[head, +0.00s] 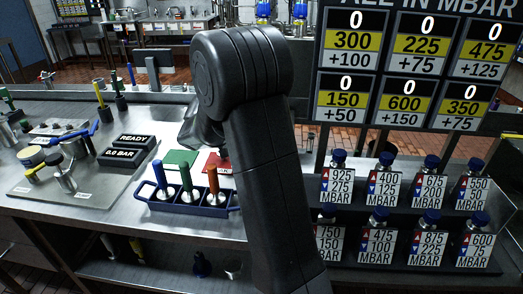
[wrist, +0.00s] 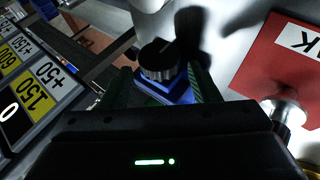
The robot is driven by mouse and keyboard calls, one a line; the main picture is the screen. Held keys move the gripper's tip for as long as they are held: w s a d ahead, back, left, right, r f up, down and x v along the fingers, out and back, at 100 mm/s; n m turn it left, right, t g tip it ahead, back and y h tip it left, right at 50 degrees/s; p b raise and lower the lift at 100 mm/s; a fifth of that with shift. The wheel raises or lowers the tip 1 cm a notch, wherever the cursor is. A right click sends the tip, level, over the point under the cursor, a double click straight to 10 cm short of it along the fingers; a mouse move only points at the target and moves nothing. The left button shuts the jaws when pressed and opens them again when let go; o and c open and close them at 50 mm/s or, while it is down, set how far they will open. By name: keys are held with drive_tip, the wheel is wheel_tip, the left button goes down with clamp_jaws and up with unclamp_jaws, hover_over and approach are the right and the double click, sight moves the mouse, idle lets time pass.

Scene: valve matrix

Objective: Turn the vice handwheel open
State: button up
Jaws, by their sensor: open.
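A black knurled round knob, which looks like the vice handwheel (wrist: 159,62), sits on a blue body, likely the vice (wrist: 176,91), in the upper middle of the wrist view. My gripper (wrist: 160,78) is open, with a dark finger on either side of the blue body. The wheel lies between or just beyond the fingers; I cannot tell whether they touch anything. In the head view my arm hides the vice and my gripper.
A blue rack (head: 186,206) with green and orange-handled tools stands left of my arm, by green (head: 181,158) and red cards. The red card (wrist: 283,62) is close on the right in the wrist view. A pressure board (head: 405,65) and labelled bottles stand right.

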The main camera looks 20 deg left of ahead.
drive_tip(key=v, duration=1)
drive_tip(key=shift+a, duration=0.15)
drive_tip(key=x, duration=1.3)
drive_tip(key=shift+w+d+f, duration=0.1)
drive_tip(key=shift+d+f, duration=0.05)
drive_tip(key=shift+d, duration=0.15)
